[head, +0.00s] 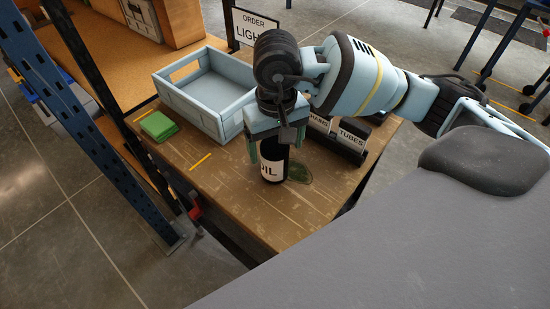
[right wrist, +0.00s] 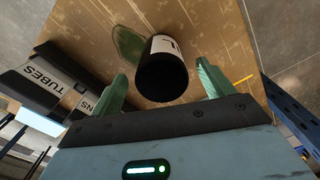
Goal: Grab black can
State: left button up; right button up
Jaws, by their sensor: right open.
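The black can (head: 272,160) stands upright on the wooden table (head: 215,185), with a white label that reads "IL" or "OIL". My right gripper (head: 268,150) is above and around it, pointing down, with its green fingers apart. In the right wrist view the can (right wrist: 162,75) shows its dark top between the two open fingers of the right gripper (right wrist: 163,85), with gaps on both sides. The gripper hides the can's top in the head view. My left gripper is not in view.
A light blue open crate (head: 205,92) stands behind left of the can. A folded green cloth (head: 158,125) lies at the table's left. A dark liquid spill (head: 299,172) is beside the can. A black labelled holder (head: 345,140) stands on the right. Blue rack posts (head: 95,130) rise at left.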

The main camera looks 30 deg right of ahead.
jog(key=f, duration=0.4)
jog(key=shift+w+f, duration=0.2)
jog(key=shift+w, duration=0.05)
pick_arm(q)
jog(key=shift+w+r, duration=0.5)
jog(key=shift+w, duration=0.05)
pick_arm(e)
jog(key=c, duration=1.3)
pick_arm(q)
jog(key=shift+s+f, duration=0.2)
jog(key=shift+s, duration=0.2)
pick_arm(e)
jog(key=shift+o, duration=0.2)
jog(key=shift+r, duration=0.1)
